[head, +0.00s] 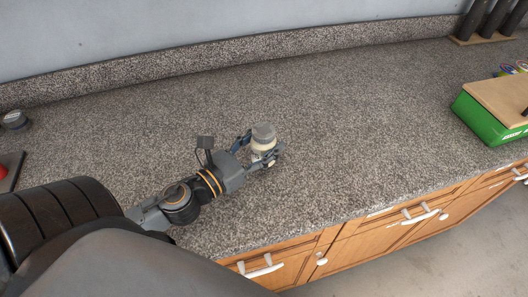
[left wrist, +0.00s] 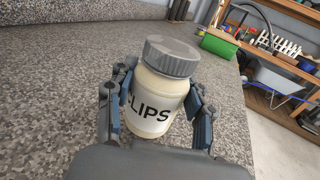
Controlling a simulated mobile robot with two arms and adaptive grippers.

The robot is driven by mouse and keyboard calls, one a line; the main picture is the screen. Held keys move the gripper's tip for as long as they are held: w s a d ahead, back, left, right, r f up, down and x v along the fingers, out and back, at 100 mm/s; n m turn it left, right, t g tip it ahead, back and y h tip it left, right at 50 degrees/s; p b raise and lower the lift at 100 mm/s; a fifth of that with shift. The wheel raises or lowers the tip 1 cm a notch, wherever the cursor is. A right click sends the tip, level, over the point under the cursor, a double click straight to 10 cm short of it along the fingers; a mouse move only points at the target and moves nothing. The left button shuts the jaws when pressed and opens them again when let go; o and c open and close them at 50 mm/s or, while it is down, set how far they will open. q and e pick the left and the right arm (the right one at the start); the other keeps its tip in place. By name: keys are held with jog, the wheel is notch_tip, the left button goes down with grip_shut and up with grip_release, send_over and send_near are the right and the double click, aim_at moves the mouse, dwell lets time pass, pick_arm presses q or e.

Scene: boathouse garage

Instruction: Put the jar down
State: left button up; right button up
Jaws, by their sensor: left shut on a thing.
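The jar (head: 264,143) is cream-coloured with a grey screw lid. In the left wrist view the jar (left wrist: 152,104) shows dark lettering ending in "LIPS" and stands upright, slightly tilted in the picture. My left gripper (head: 262,153) is shut on it, with one finger on each side of its body. My right gripper is not in view.
A green box with a wooden lid (head: 496,105) stands at the right. A dark rack (head: 489,20) is at the back right. A small grey-lidded item (head: 14,120) sits at the far left. The counter around the jar is clear. Wooden drawers (head: 385,225) are below the front edge.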

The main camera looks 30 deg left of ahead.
aim_at(255, 159)
pick_arm(q)
jog(key=shift+f+b, duration=0.3)
jog(key=shift+f, duration=1.05)
jog(key=shift+f, duration=0.25)
jog(key=o, duration=1.5)
jog(key=shift+r, duration=0.1)
